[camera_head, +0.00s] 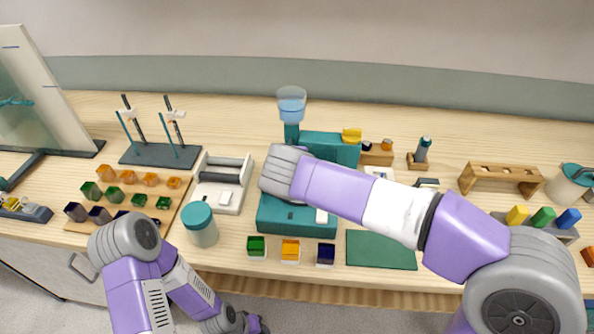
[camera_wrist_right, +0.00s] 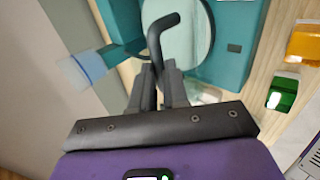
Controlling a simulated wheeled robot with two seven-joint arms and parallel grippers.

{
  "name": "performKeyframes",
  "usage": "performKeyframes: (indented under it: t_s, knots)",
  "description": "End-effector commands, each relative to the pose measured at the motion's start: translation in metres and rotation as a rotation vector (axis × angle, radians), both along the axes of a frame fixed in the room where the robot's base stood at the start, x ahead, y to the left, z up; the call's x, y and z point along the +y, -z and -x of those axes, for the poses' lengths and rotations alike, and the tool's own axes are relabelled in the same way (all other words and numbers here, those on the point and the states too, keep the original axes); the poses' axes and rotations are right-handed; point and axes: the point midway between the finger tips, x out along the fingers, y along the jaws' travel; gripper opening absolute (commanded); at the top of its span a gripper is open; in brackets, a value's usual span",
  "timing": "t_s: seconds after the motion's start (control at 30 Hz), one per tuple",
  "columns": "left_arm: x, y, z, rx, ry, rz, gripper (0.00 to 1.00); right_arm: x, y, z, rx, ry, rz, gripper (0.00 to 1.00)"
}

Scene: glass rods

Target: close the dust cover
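A teal bench device (camera_head: 297,222) stands mid-table, with a tall rear block (camera_head: 330,150) and a clear cup of blue liquid (camera_head: 291,104) on top. My right arm crosses over it and hides its middle, with the gripper itself out of sight there. In the right wrist view, a hooked black handle (camera_wrist_right: 155,38) rises between the fingers of my right gripper (camera_wrist_right: 160,78), which look closed on it. A pale round plate (camera_wrist_right: 190,45) lies behind, on the teal body. I cannot tell which part is the dust cover. My left gripper (camera_head: 240,322) hangs low at the bottom edge, its fingers unclear.
A bare green mat (camera_head: 378,252) lies to the right.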

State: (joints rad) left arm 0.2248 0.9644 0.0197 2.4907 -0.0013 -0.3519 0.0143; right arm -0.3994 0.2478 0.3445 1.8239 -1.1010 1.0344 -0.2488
Motion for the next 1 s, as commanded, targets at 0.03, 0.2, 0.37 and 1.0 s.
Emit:
performKeyframes:
  t_s: [0.03, 0.2, 0.37, 1.0]
  knots:
    - [0.0, 0.002, 0.0, 0.0, 0.0, 0.0, 0.39, 0.0, 0.023, 0.008, 0.061, 0.005, 0.012, 0.2]
    - [0.0, 0.001, 0.0, 0.0, 0.0, 0.0, 0.39, 0.0, 0.023, 0.008, 0.061, 0.004, 0.013, 0.4]
    - [0.0, 0.001, 0.0, 0.0, 0.0, 0.0, 0.39, 0.001, 0.023, 0.008, 0.06, 0.003, 0.011, 0.4]
    - [0.0, -0.024, 0.0, 0.0, 0.0, 0.0, 0.39, 0.009, -0.039, 0.055, 0.046, 0.002, 0.009, 0.4]
